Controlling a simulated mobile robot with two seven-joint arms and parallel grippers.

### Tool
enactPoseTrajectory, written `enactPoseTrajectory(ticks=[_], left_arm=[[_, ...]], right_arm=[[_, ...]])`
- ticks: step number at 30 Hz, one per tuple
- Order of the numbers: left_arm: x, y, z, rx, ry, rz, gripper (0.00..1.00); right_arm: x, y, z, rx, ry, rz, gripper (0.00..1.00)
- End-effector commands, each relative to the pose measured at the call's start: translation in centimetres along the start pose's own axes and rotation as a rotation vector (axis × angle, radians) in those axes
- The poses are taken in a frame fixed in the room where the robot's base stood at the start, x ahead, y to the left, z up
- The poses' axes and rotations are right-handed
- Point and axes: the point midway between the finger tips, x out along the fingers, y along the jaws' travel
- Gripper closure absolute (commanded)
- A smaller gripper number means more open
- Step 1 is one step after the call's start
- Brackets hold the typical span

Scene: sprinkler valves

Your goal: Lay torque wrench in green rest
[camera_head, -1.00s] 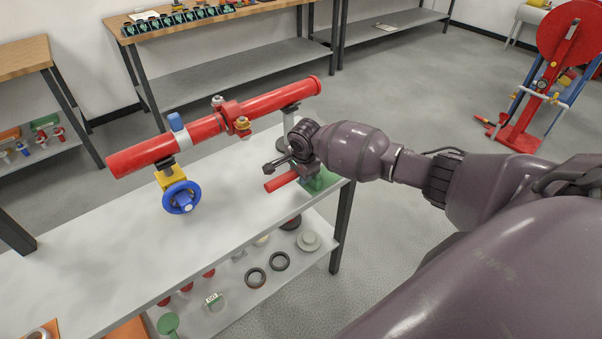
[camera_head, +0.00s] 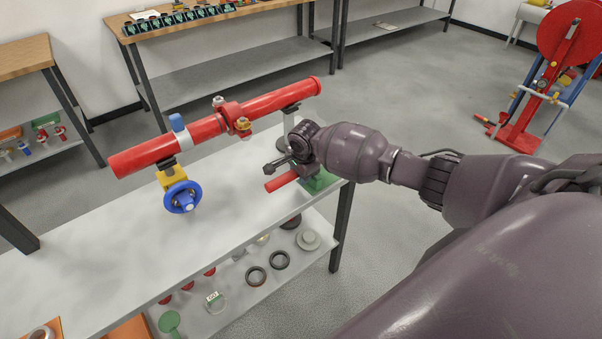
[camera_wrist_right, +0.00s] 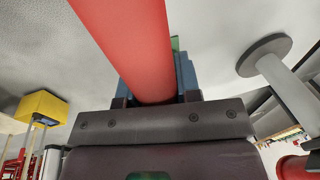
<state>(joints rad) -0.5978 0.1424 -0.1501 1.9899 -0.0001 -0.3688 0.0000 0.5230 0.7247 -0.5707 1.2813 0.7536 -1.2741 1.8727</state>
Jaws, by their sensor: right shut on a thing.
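The torque wrench shows as a red handle (camera_head: 281,181) that sticks out to the left from under my right gripper (camera_head: 304,168). In the right wrist view the thick red handle (camera_wrist_right: 128,45) runs up from between the fingers, and my right gripper (camera_wrist_right: 155,95) is shut on it. The green rest (camera_head: 322,182) is at the right end of the white bench, directly under the gripper. I cannot tell whether the wrench touches it. My left gripper is not in view.
A red pipe (camera_head: 275,102) with a blue handwheel (camera_head: 182,197) stands on supports along the white bench (camera_head: 110,255), behind and left of the gripper. Rings and red parts lie on the shelf below. The bench's front middle is clear.

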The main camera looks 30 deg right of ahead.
Motion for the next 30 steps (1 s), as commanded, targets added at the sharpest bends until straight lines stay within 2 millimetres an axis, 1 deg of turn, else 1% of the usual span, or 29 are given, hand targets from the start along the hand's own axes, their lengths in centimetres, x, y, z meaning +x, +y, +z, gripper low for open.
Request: enactPoseTrajectory(ticks=[14,26,27,29,30], left_arm=[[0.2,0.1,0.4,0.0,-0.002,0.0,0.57],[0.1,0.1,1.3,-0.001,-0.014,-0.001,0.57],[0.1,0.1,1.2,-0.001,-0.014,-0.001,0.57],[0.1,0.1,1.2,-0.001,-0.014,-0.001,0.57],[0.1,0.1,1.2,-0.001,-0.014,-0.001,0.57]], right_arm=[[1.2,0.1,0.1,0.001,0.0,-0.002,1.0],[2.2,0.3,0.1,-0.001,0.001,-0.004,1.0],[2.2,0.3,0.1,-0.001,0.001,-0.004,0.66],[2.1,0.3,0.1,-0.001,0.001,-0.004,0.57],[2.2,0.3,0.1,-0.001,0.001,-0.003,0.5]])
